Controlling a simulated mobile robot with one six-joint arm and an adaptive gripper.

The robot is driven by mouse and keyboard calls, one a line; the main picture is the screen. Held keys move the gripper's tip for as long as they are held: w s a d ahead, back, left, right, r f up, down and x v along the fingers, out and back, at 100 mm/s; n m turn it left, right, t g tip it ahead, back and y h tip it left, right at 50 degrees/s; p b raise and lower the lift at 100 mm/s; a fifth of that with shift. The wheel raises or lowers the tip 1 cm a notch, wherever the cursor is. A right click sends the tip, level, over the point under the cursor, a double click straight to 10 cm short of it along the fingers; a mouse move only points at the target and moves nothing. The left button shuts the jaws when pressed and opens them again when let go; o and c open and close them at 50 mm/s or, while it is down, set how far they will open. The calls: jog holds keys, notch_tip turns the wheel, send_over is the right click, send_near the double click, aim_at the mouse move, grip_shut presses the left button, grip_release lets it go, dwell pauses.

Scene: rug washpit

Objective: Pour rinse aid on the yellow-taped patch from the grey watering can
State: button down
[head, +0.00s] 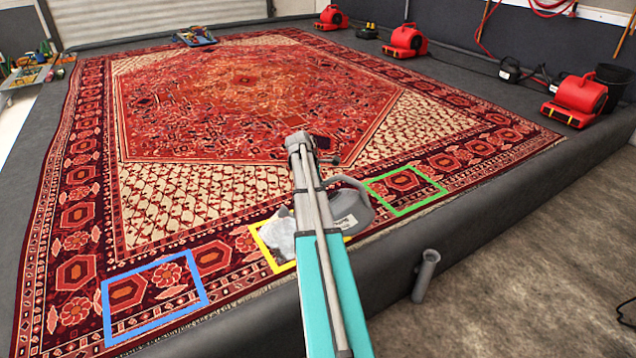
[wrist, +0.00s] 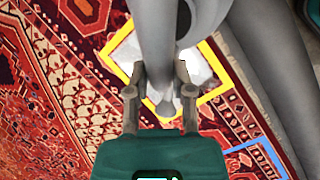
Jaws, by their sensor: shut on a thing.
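The grey watering can (head: 354,208) with a pale label hangs over the rug's near edge in the head view, partly behind my arm. It looks tilted, but its spout is hidden there. In the wrist view, my gripper (wrist: 160,84) is shut on a grey part of the watering can (wrist: 154,40). The patch's yellow tape also shows below the can in the wrist view (wrist: 214,93). I cannot see any liquid stream.
A green-taped patch (head: 372,186) lies to the right and a blue-taped patch (head: 107,318) to the left on the patterned rug (head: 190,195). A grey pit wall (head: 470,220) runs along the near side. Red blowers (head: 577,97) stand at the far right.

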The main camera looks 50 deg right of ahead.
jog(key=shift+s+a, duration=0.65)
jog(key=shift+s, duration=1.7)
jog(key=shift+s+a, duration=0.7)
jog(key=shift+s, duration=1.6)
jog(key=shift+s+a, duration=0.65)
jog(key=shift+s, duration=1.7)
jog(key=shift+r, duration=0.1)
jog(key=shift+r+m+t+y+p, duration=0.15)
jog(key=shift+r+t+y+p, duration=0.15)
jog(key=shift+t+y, duration=0.6)
jog(key=shift+r+m+t+y+p, duration=0.1)
jog(key=shift+r+t+y+p, duration=0.25)
jog(key=shift+t, duration=1)
jog(key=shift+r+m+t+y+p, duration=0.15)
jog(key=shift+r+t+y+p, duration=0.15)
jog(key=shift+t+y, duration=0.6)
jog(key=shift+s+d+t+h, duration=0.1)
jog(key=shift+t+h, duration=0.15)
